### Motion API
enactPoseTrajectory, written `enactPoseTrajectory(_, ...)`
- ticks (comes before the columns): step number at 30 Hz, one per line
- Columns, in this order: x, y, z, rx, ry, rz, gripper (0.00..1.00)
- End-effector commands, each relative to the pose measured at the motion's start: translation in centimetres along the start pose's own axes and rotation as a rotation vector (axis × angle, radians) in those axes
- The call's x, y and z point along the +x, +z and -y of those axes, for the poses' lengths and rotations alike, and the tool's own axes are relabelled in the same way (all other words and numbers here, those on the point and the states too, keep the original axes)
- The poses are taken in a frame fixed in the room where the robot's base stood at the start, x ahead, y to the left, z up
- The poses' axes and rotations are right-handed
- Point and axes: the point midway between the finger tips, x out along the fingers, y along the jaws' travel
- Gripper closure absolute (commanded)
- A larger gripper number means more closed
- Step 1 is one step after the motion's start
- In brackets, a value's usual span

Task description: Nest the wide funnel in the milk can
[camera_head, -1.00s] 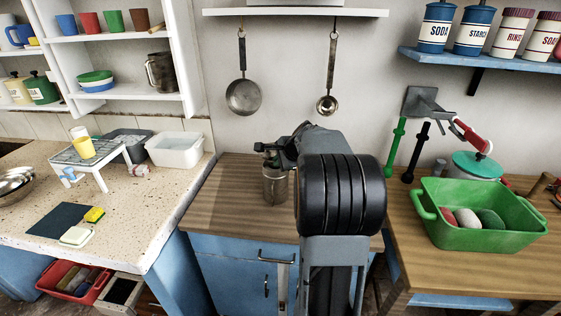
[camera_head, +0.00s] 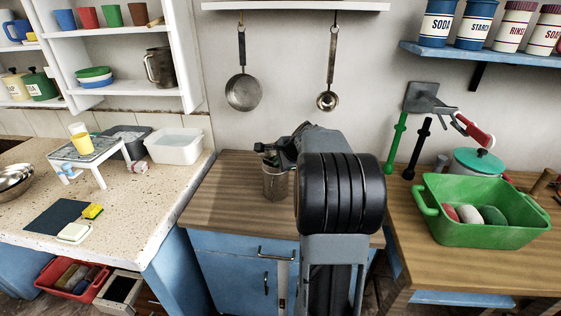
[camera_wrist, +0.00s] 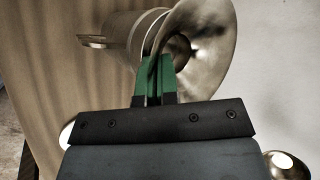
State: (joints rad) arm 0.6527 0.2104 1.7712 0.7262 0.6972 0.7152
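The wide funnel (camera_wrist: 212,45) is a metal flared cone in the wrist view, with its dark inner opening showing. My gripper (camera_wrist: 155,78) has green fingertips that are shut on the funnel's near rim. The milk can (camera_head: 276,184) is a grey metal can standing on the wooden counter in the head view. It also shows behind the funnel in the wrist view (camera_wrist: 122,38), with a handle on one side. My gripper is just above the can in the head view, where the arm hides the funnel. I cannot tell how deep the funnel's spout sits in the can.
The wooden counter (camera_head: 225,200) is clear left of the can. A pan (camera_head: 243,92) and a ladle (camera_head: 327,100) hang on the wall behind. A green tub (camera_head: 480,222) stands on the right counter, and a white basin (camera_head: 174,147) on the left stone top.

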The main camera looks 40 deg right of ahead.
Motion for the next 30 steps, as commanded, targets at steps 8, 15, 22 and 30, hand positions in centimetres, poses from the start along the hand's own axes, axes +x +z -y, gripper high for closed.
enactPoseTrajectory(8, 0.01, 0.0, -0.01, 0.0, 0.0, 0.0, 0.88)
enactPoseTrajectory(15, 0.14, -0.03, -0.2, 0.001, 0.005, 0.001, 0.69)
enactPoseTrajectory(22, 0.32, -0.07, -0.44, 0.002, 0.011, 0.002, 0.69)
enactPoseTrajectory(30, 0.41, -0.1, -0.53, 0.002, 0.013, 0.002, 0.77)
